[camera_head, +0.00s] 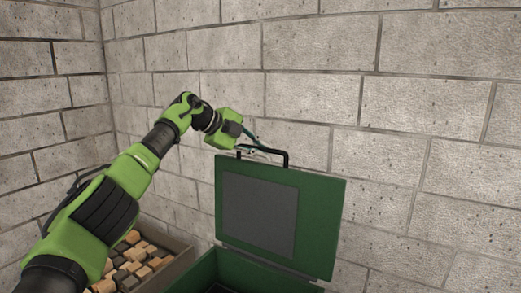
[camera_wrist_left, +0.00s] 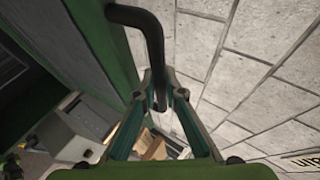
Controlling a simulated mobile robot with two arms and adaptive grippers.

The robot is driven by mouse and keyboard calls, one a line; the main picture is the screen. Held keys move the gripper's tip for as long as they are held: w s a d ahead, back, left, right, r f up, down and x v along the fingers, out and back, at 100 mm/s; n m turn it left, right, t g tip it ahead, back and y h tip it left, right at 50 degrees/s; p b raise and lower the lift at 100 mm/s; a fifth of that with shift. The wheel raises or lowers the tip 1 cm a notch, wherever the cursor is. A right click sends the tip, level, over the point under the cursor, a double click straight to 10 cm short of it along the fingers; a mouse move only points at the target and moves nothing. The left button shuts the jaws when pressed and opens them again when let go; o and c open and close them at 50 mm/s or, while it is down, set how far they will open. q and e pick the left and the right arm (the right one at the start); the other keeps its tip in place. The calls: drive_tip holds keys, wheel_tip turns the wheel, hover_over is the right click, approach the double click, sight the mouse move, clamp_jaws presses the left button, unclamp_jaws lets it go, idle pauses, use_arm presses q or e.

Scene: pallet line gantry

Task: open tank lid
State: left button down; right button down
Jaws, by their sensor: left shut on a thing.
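The green tank lid (camera_head: 318,225) with a grey panel stands raised, nearly upright, above the green tank (camera_head: 205,273). The tank's opening shows below it, and its lower part is out of frame. The black bar handle (camera_head: 286,158) runs along the lid's top edge. My left gripper (camera_head: 245,150) is at the left part of the handle, shut on it. In the left wrist view, the handle (camera_wrist_left: 148,28) comes down between the fingertips (camera_wrist_left: 160,88), with the green lid (camera_wrist_left: 95,40) on the left. My right gripper is not in view.
A bin (camera_head: 178,264) of brown and dark blocks stands left of the tank, partly behind my left arm. A grey block wall (camera_head: 420,110) stands close behind the lid. Open space shows above the lid.

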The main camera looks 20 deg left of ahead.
use_arm(q)
drive_tip(key=shift+s, duration=0.15)
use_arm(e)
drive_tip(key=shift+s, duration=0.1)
use_arm(q)
drive_tip(key=c, duration=2.1)
unclamp_jaws()
drive_tip(key=v, duration=1.2)
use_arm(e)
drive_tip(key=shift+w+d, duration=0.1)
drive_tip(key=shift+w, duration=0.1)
use_arm(q)
drive_tip(key=shift+f, duration=0.1)
